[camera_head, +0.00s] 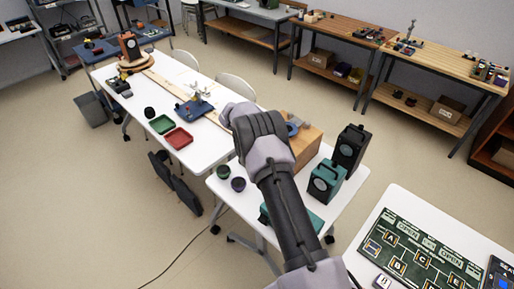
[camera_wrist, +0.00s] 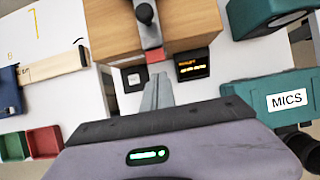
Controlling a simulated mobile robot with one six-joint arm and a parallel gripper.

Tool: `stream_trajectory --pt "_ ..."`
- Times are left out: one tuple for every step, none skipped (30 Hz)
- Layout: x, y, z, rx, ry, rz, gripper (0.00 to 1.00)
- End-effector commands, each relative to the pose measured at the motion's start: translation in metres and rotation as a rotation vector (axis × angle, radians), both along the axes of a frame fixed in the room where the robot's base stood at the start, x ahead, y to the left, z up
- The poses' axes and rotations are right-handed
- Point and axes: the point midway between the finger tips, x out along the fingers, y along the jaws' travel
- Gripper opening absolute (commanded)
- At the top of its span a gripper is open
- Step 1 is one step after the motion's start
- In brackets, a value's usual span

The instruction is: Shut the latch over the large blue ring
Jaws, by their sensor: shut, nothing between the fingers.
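My gripper (camera_wrist: 157,78) shows in the wrist view as two grey fingers pressed together, with nothing held. The bar lies against a wooden box (camera_wrist: 188,20). In the head view the wooden box (camera_head: 308,148) stands on a white table, partly hidden by my arm. A blue piece (camera_head: 293,128) shows at the box beside my arm. It may be the large blue ring, but its shape is unclear. The gripper is hidden there.
A teal case marked MICS (camera_wrist: 270,104) lies close on the right. Green (camera_head: 161,124) and red (camera_head: 178,138) trays lie to the left.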

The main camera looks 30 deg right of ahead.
Motion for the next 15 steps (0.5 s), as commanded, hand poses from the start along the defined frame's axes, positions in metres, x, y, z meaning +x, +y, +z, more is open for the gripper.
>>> stream_trajectory --pt "0.000 0.000 0.000 0.000 0.000 0.000 0.00" --pt "0.000 0.000 -0.001 0.000 0.000 0.000 0.00" --pt "0.000 0.000 -0.001 0.000 0.000 0.000 0.00" --pt "0.000 0.000 -0.001 0.000 0.000 0.000 0.00" --pt "0.000 0.000 -0.001 0.000 0.000 0.000 0.00" --pt "0.000 0.000 -0.001 0.000 0.000 0.000 0.00" --pt "0.000 0.001 -0.001 0.000 0.000 0.000 0.00" --pt "0.000 0.002 -0.001 0.000 0.000 0.001 0.00" --pt "-0.001 0.006 0.000 0.000 0.000 0.001 0.00" --pt "-0.001 0.009 0.000 0.000 0.000 0.000 0.00" --pt "-0.002 0.013 0.000 0.000 0.000 0.001 0.00" --pt "-0.003 0.021 0.000 -0.001 0.002 0.001 0.00" --pt "-0.004 0.026 0.000 0.000 0.001 0.000 0.00" --pt "-0.005 0.032 0.000 0.000 0.002 -0.001 0.00" --pt "-0.005 0.036 0.009 0.000 -0.002 -0.003 0.00"
